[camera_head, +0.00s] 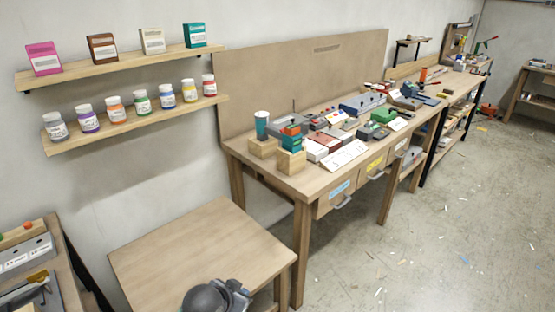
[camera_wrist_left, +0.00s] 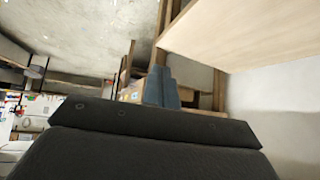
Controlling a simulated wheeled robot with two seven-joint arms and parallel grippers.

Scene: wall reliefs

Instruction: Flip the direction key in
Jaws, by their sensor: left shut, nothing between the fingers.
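The direction key cannot be picked out. Several small devices stand on the long wooden workbench (camera_head: 290,184), among them a blue-grey box (camera_head: 362,104) and a green device (camera_head: 384,116), too small to read for a key. My left gripper (camera_head: 236,294) is at the bottom of the head view, dark grey, over the front edge of the low wooden table and well apart from the workbench devices. In the left wrist view its blue-grey fingers (camera_wrist_left: 161,84) are together with nothing between them. My right gripper is not in view.
The low wooden table (camera_head: 195,250) has a bare top. Two wall shelves hold several jars (camera_head: 140,102) and small boxes (camera_head: 102,47). A side bench with grey panels (camera_head: 25,252) stands at the left. The floor (camera_head: 430,240) at the right is open, with scattered scraps.

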